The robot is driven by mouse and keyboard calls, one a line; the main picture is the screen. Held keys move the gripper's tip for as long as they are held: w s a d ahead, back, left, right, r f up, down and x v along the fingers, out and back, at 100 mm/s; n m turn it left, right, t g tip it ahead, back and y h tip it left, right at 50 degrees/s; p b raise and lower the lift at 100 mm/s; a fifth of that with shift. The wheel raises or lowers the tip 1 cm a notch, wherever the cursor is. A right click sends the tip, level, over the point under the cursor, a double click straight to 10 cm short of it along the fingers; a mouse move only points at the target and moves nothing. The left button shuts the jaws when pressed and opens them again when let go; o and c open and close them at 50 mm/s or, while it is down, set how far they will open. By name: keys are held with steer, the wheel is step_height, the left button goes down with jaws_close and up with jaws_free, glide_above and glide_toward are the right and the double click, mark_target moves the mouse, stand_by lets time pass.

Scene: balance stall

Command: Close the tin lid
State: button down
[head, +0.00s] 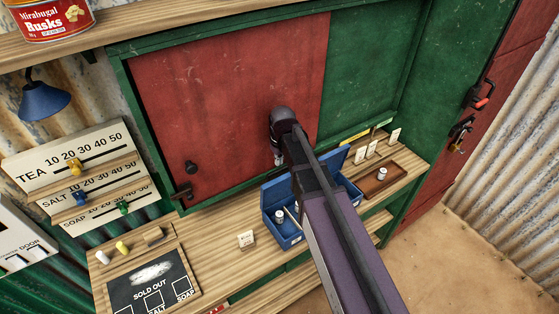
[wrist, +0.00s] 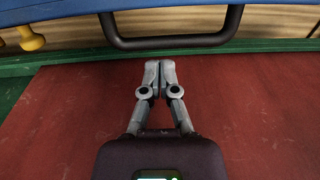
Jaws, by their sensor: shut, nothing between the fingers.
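The blue tin (head: 288,239) stands on the wooden counter below the red panel, with small weights inside. Its blue lid (head: 284,187) is open, raised along the back of the tin; my arm hides its middle. My gripper (head: 278,162) is above and behind the lid, close to the red panel, fingers pointing down. In the wrist view my gripper (wrist: 160,64) is shut and empty in front of the red panel. Ahead of its tips is a dark handle (wrist: 170,43) at a blue edge, likely the lid (wrist: 60,17). The fingertips look apart from the handle.
The red panel (head: 225,100) and its green frame rise behind the counter (head: 215,265). A brown tray (head: 385,180) stands right of the tin, a small pale card (head: 246,240) left of it. A chalkboard (head: 150,280) lies front left. A blue lamp (head: 42,100) hangs upper left.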

steer(key=shift+f, duration=0.35)
steer(key=shift+s, duration=0.1)
stand_by(0.4)
steer(key=shift+s+d+t, duration=0.25)
steer(key=shift+t, duration=0.05)
